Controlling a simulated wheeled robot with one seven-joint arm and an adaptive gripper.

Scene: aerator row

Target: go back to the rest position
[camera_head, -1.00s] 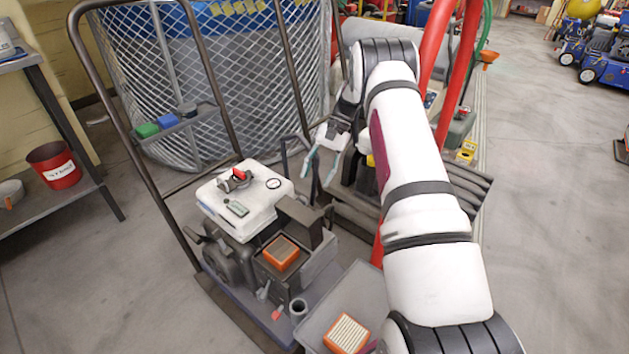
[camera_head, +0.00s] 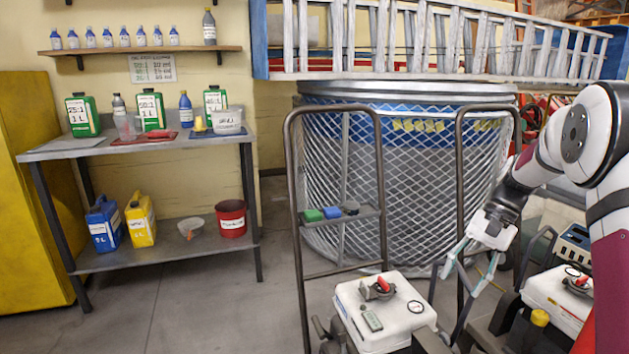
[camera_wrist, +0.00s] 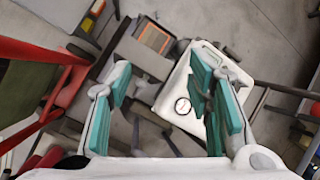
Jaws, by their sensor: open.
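My gripper (camera_head: 468,270) is open and empty in the head view, to the right of the white-topped engine (camera_head: 382,312) and above the floor. In the wrist view my gripper (camera_wrist: 165,95) has its two teal fingers spread apart. Below the fingers lies the white engine top with its round gauge (camera_wrist: 183,106). An orange-framed filter (camera_wrist: 152,38) sits in a dark housing beyond the fingertips. My arm reaches in from the right side of the head view.
A second white-topped engine (camera_head: 560,300) is at right. A workbench (camera_head: 45,153) with bottles is at left, with clear floor before it.

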